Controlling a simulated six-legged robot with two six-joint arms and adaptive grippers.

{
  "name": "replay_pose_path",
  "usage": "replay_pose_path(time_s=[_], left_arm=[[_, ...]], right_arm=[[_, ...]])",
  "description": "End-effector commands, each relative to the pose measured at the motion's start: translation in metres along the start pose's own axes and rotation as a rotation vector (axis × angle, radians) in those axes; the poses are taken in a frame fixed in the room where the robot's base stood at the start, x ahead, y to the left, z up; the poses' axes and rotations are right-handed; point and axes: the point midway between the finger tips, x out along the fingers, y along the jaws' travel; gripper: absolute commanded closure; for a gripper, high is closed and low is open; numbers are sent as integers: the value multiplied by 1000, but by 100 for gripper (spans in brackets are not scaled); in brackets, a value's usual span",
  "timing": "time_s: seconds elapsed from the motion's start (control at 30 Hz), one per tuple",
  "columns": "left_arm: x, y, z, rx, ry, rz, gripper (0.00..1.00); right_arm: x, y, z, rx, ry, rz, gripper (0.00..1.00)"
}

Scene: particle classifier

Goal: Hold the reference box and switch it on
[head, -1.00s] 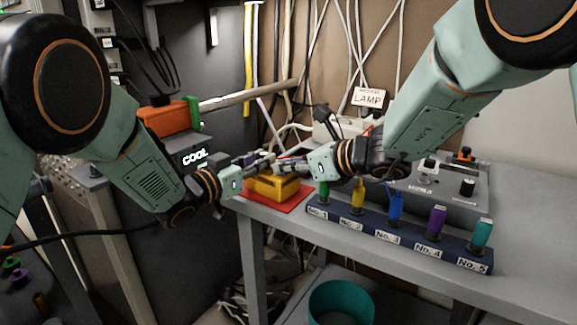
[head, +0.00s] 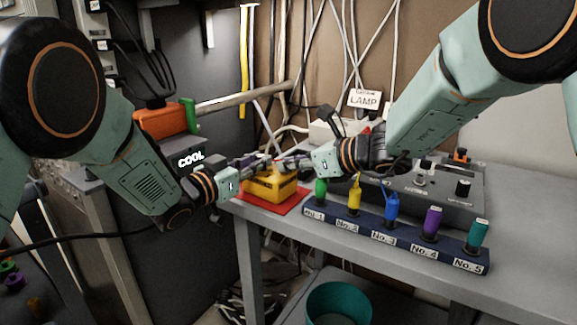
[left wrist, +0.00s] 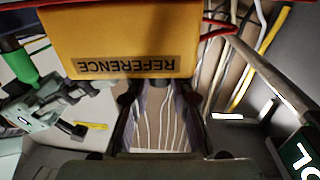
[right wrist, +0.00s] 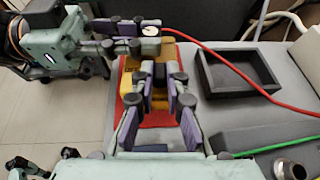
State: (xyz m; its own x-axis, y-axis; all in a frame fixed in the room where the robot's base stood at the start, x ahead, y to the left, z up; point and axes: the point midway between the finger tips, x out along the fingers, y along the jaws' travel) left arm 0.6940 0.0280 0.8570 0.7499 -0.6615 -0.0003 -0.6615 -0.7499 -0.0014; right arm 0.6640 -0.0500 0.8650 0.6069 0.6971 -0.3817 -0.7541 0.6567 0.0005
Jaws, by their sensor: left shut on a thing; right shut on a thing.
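The yellow reference box (head: 270,184) is on the red mat (head: 290,204) at the table's left corner. In the left wrist view the box (left wrist: 120,35) fills the upper middle, its REFERENCE label upside down. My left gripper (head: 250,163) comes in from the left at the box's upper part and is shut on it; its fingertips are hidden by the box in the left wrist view. My right gripper (head: 287,164) comes in from the right and is shut at the box's top.
A dark block of numbered coloured plugs (head: 388,240) stands in front of a grey control unit (head: 430,195). A black open tray (right wrist: 240,72) and a red cable (right wrist: 240,70) are beside the box. A teal bin (head: 338,303) is below the table.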

Motion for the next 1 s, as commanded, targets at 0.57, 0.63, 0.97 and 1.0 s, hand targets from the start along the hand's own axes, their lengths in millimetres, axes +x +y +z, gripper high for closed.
replay_pose_path(time_s=[0.57, 0.63, 0.97, 1.0], left_arm=[[-1, 0, 1, -3, -2, -2, 100], [-1, 0, 1, -3, -2, -1, 100], [0, 0, 1, -2, -2, -1, 100], [0, 0, 1, -2, -2, -1, 100]], right_arm=[[0, -2, 0, 3, 0, -6, 63], [0, -2, 0, 2, 0, -6, 63], [-41, -2, 2, 6, -4, -9, 63], [-50, -2, 2, 6, -4, -8, 63]])
